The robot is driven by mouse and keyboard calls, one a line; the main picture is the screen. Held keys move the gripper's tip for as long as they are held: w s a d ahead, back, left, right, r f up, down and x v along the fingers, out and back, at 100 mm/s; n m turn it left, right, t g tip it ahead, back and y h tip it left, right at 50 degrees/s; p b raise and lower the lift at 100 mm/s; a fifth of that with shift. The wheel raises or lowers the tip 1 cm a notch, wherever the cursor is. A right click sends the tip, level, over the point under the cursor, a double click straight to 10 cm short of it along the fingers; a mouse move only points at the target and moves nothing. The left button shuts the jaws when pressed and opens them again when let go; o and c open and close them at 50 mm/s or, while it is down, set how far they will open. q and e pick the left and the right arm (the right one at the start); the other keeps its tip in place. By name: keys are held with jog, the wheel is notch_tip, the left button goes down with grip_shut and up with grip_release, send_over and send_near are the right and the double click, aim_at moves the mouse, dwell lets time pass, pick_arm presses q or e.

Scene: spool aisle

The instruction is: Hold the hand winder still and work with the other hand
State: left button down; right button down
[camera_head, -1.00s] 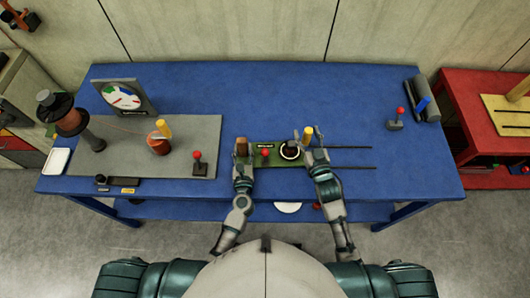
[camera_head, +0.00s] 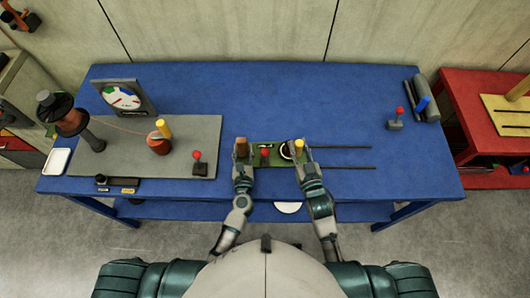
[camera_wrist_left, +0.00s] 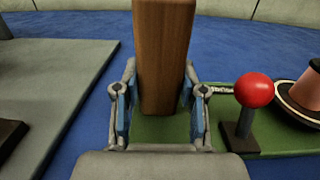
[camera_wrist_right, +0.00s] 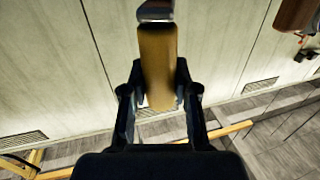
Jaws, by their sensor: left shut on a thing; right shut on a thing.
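The hand winder has a green base (camera_head: 275,161) at the front middle of the blue table. A brown wooden post (camera_head: 241,146) stands upright at its left end; it also shows in the left wrist view (camera_wrist_left: 163,55). My left gripper (camera_head: 242,161) is shut on this post. A red-knobbed lever (camera_wrist_left: 253,90) stands on the base. The winder's disc and pinkish spool (camera_wrist_left: 302,93) are partly hidden by my right gripper in the head view. My right gripper (camera_head: 301,158) is shut on the yellow crank handle (camera_head: 299,145), seen also in the right wrist view (camera_wrist_right: 157,65).
A grey board (camera_head: 205,135) at left carries an orange spool (camera_head: 158,144), a yellow handle and a red-knobbed lever. A dial (camera_head: 122,97) and large spool (camera_head: 70,122) stand behind. Two dark rods (camera_head: 345,168) extend right of the winder. The table's back middle is clear.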

jog(key=w+a, duration=0.2)
jog(key=a, duration=0.4)
jog(key=w+d, duration=0.1)
jog(key=w, duration=0.6)
jog(key=s+d, duration=0.4)
jog(key=d, duration=0.4)
